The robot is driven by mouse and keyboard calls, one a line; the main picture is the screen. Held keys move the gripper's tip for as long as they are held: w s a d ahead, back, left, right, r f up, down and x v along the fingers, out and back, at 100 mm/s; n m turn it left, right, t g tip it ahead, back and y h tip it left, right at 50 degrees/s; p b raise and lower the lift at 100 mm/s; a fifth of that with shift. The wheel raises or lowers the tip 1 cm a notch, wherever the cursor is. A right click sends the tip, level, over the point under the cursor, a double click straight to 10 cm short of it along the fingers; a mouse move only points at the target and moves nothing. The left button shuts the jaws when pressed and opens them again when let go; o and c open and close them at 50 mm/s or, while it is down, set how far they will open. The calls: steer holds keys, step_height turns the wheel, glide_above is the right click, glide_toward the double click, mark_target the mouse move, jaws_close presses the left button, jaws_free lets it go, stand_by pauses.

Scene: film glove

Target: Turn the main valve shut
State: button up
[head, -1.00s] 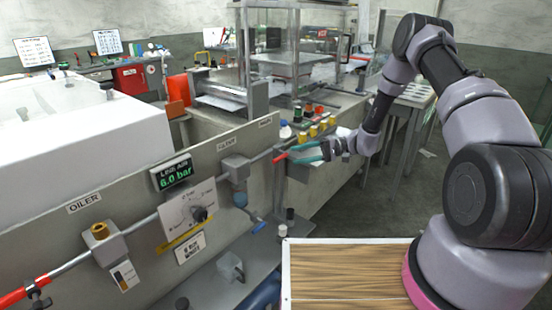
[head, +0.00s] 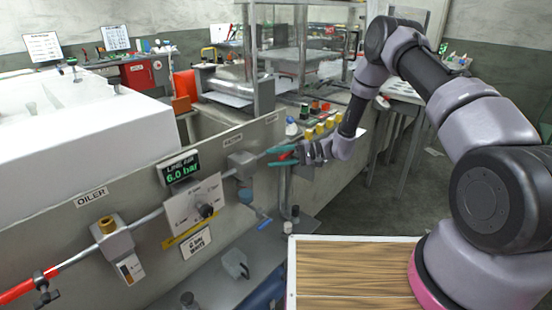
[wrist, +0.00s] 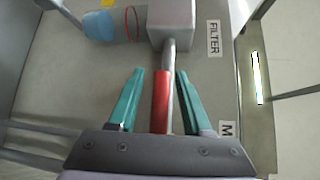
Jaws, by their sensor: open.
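The main valve's red lever (wrist: 161,98) lies along the grey pipe (wrist: 171,60), in line with it and leading toward the filter block. My gripper (wrist: 160,84) is open, with one teal finger on each side of the lever and pipe. I see gaps between the fingers and the lever, so it is not gripped. In the head view my gripper (head: 280,155) is at the pipe just right of the filter block (head: 242,163), and the lever is mostly hidden by the fingers. A label starting with M (wrist: 227,128) is partly covered by my gripper.
A line air display (head: 181,172) reads 6.0 bar. A regulator panel (head: 196,205) with a black knob and an oiler (head: 112,240) are farther left on the grey panel. Yellow, red and green parts (head: 320,127) stand just behind my gripper.

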jaws_close()
stand_by(1.4)
